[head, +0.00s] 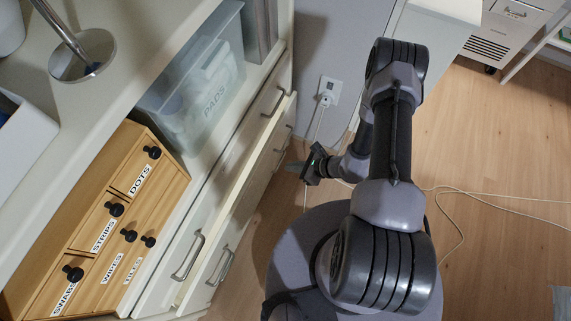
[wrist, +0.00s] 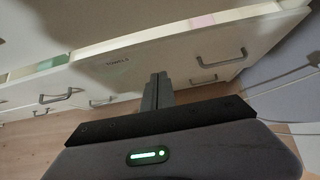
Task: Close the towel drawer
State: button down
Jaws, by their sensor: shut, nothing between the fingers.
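The towel drawer (wrist: 120,75) is a white drawer front lettered like "TOWELS" in the wrist view. It stands partly out of the cabinet, with a narrow gap along its top edge showing pale, green and pink contents. In the head view the drawer (head: 238,208) shows as a front standing out from the white cabinet, with bar handles. My gripper (head: 291,166) is on the floor side of that front, low and toward its far end. In the wrist view its fingers (wrist: 158,84) are together and empty, pointing at the front below the label. I cannot tell whether they touch it.
A wooden box with labelled small drawers (head: 115,220) and a clear bin marked "PADS" (head: 205,95) stand on the cabinet. A wall socket (head: 329,91) has a plug and cable. Loose cables (head: 465,198) cross the floor at right. Open wooden floor lies beyond my arm.

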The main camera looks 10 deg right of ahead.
jog(key=r, duration=0.1)
jog(key=t+y+b, duration=0.3)
jog(key=y+b, duration=0.1)
jog(key=b, duration=0.1)
send_near(266, 153)
jog(key=b+x, duration=0.4)
jog(key=x, duration=0.1)
jog(key=shift+a, duration=0.35)
jog(key=shift+w+a+r, duration=0.1)
jog(key=shift+w+a, duration=0.2)
